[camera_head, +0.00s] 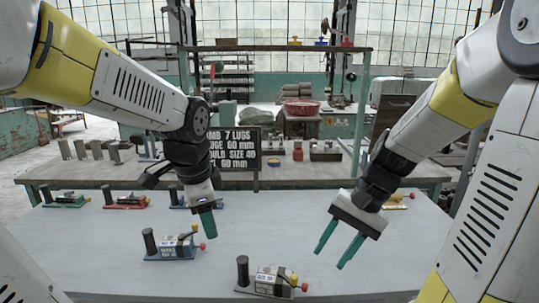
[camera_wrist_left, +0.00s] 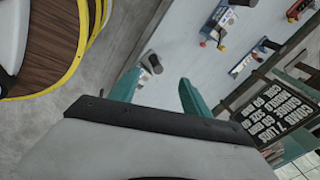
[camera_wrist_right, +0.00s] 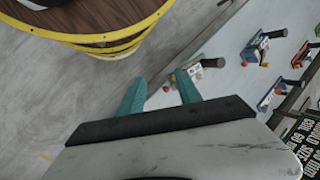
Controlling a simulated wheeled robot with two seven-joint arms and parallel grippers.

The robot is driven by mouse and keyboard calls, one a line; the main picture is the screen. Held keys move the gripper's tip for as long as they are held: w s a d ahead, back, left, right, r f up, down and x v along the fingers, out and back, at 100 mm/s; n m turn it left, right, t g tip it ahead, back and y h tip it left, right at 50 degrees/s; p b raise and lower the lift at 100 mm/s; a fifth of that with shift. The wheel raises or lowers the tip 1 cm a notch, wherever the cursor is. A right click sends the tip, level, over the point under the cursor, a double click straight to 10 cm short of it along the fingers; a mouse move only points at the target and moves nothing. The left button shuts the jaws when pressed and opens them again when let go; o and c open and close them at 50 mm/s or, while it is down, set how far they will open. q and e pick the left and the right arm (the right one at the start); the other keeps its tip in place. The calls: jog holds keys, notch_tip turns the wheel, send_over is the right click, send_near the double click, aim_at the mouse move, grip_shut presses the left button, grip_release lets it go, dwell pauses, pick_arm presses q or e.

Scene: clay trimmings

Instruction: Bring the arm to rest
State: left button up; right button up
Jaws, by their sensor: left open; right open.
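My left gripper (camera_head: 206,222) hangs over the pale grey table (camera_head: 110,240), left of centre, with teal fingers pointing down. In the left wrist view its two fingers (camera_wrist_left: 157,92) are apart with nothing between them. My right gripper (camera_head: 334,250) is above the table right of centre, tilted down to the left. Its teal fingers are apart and empty, and they also show in the right wrist view (camera_wrist_right: 160,92). Neither gripper touches anything that I can see.
A black sign (camera_head: 234,150) stands at the back. Bare table surrounds the right fingers.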

pick_arm(q)
jog(key=s+r+n+t+h, duration=0.2)
jog(key=s+r+n, duration=0.2)
jog(key=n, duration=0.9)
jog(key=s, duration=0.3)
jog(key=shift+s+a+r+t, duration=0.2)
jog(key=shift+s+a+t, duration=0.05)
jog(key=shift+a+t, duration=0.05)
pick_arm(e)
jog(key=s+r+n+t+h, duration=0.2)
jog(key=s+r+n+t, duration=0.2)
jog(key=r, duration=0.7)
jog(key=n+t, duration=0.1)
jog(key=t, duration=0.1)
jog(key=shift+s+d+n+t+h, duration=0.15)
jog(key=shift+n+t+h, duration=0.15)
